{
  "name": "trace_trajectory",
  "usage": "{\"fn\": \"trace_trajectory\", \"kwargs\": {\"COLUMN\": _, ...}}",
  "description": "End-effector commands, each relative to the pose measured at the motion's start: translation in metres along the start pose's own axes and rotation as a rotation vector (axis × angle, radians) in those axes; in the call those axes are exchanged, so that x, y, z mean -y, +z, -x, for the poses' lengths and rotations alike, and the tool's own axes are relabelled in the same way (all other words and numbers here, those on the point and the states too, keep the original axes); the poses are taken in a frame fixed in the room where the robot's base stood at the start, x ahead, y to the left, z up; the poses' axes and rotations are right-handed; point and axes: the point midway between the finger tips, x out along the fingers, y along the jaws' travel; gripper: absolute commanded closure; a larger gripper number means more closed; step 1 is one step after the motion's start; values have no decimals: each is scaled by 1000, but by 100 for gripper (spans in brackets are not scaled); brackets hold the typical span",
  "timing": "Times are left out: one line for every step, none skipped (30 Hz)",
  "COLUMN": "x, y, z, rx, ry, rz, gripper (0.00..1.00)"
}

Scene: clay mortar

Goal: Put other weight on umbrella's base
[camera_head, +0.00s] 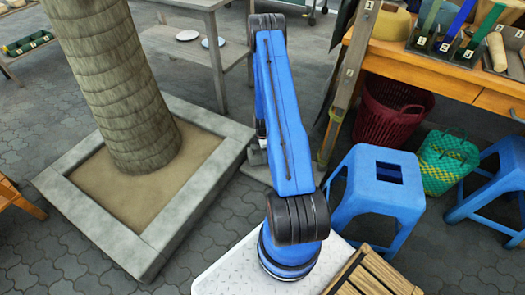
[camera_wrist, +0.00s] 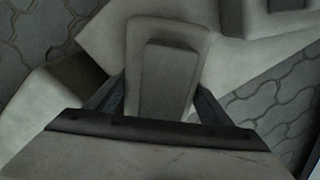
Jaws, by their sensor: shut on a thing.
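My gripper (camera_wrist: 160,100) is shut on a grey weight (camera_wrist: 167,75), a rounded slab with a raised block on it, with a finger on each side. In the head view the gripper is mostly hidden behind my blue arm; a grey block, which looks like the weight (camera_head: 255,157), shows just left of the arm. In the wrist view a pale slab (camera_wrist: 95,40), apparently the umbrella's base, lies behind and below the weight. I cannot tell whether they touch. A wooden post (camera_head: 348,85), apparently the umbrella's pole, stands right of my arm. Another grey block (camera_wrist: 288,4) shows at top right.
A stone-edged planter (camera_head: 205,195) with a thick trunk (camera_head: 115,85) is at left. Right of the post are a red basket (camera_head: 390,110), a blue stool (camera_head: 380,185), a green basket (camera_head: 445,160) and a workbench (camera_head: 420,62). Grey paving lies between.

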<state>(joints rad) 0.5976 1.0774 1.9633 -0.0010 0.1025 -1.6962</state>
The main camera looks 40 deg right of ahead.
Motion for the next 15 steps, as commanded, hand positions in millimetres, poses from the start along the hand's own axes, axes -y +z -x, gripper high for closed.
{"fn": "trace_trajectory", "kwargs": {"x": -2, "y": 0, "z": -2, "rx": 0, "ry": 3, "rz": 0, "gripper": 88}}
{"fn": "trace_trajectory", "kwargs": {"x": -2, "y": 0, "z": -4, "rx": 0, "ry": 4, "rz": 0, "gripper": 88}}
{"fn": "trace_trajectory", "kwargs": {"x": -2, "y": 0, "z": -5, "rx": 1, "ry": 4, "rz": 0, "gripper": 88}}
{"fn": "trace_trajectory", "kwargs": {"x": -2, "y": 0, "z": -5, "rx": 1, "ry": 5, "rz": 0, "gripper": 88}}
{"fn": "trace_trajectory", "kwargs": {"x": -2, "y": 0, "z": -6, "rx": 1, "ry": 5, "rz": 0, "gripper": 88}}
{"fn": "trace_trajectory", "kwargs": {"x": -2, "y": 0, "z": -6, "rx": 1, "ry": 5, "rz": 0, "gripper": 88}}
{"fn": "trace_trajectory", "kwargs": {"x": -2, "y": 0, "z": -5, "rx": 1, "ry": 5, "rz": 0, "gripper": 88}}
{"fn": "trace_trajectory", "kwargs": {"x": -2, "y": 0, "z": -5, "rx": 1, "ry": 5, "rz": 0, "gripper": 88}}
{"fn": "trace_trajectory", "kwargs": {"x": -2, "y": 0, "z": -5, "rx": 1, "ry": 5, "rz": 0, "gripper": 88}}
{"fn": "trace_trajectory", "kwargs": {"x": -2, "y": 0, "z": -5, "rx": 1, "ry": 5, "rz": 0, "gripper": 88}}
{"fn": "trace_trajectory", "kwargs": {"x": -2, "y": 0, "z": -5, "rx": 1, "ry": 4, "rz": 0, "gripper": 88}}
{"fn": "trace_trajectory", "kwargs": {"x": -2, "y": 0, "z": -6, "rx": 1, "ry": 4, "rz": 0, "gripper": 88}}
{"fn": "trace_trajectory", "kwargs": {"x": -2, "y": 0, "z": -6, "rx": 1, "ry": 4, "rz": 0, "gripper": 88}}
{"fn": "trace_trajectory", "kwargs": {"x": -2, "y": 0, "z": -7, "rx": 1, "ry": 4, "rz": 0, "gripper": 88}}
{"fn": "trace_trajectory", "kwargs": {"x": -2, "y": 0, "z": -8, "rx": 1, "ry": 4, "rz": 0, "gripper": 88}}
